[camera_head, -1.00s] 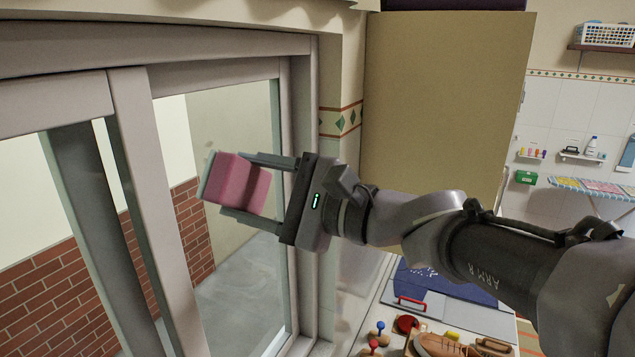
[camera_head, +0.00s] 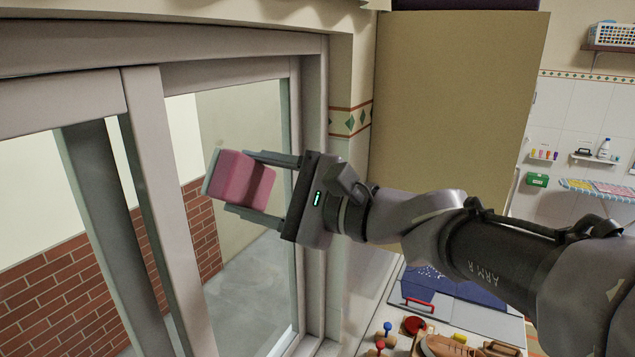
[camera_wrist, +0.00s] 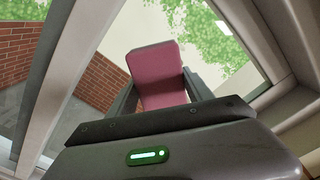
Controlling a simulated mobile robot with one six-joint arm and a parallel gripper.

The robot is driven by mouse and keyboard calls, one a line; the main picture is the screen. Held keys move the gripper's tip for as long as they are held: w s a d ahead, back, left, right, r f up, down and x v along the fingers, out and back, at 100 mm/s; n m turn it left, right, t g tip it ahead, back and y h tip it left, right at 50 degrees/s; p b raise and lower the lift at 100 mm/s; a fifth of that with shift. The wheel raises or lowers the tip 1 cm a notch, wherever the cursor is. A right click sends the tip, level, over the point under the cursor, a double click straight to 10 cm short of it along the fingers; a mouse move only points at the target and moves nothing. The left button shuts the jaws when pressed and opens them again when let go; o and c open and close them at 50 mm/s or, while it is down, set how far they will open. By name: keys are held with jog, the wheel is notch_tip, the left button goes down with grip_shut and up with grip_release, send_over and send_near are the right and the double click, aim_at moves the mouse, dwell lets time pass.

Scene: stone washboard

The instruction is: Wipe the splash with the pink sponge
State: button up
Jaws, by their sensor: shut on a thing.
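The pink sponge (camera_head: 244,180) is held up in front of the window glass (camera_head: 235,115), with its pale grey-green side facing left, toward the pane. My gripper (camera_head: 262,186) is shut on it, one finger above and one below. In the wrist view the sponge (camera_wrist: 158,75) sits upright between the fingers, with the glass behind it. I cannot tell whether its far face touches the glass. I cannot make out the splash clearly on the pane; the sponge hides part of the glass.
Grey window frame bars (camera_head: 160,210) stand left of the sponge, and a frame post (camera_head: 313,200) stands behind my gripper. A tall beige panel (camera_head: 455,110) is at the back. Shoes (camera_head: 450,345) and small items lie on the counter at lower right.

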jog(key=shift+w+a, duration=0.2)
jog(key=shift+a, duration=0.25)
jog(key=shift+d, duration=0.1)
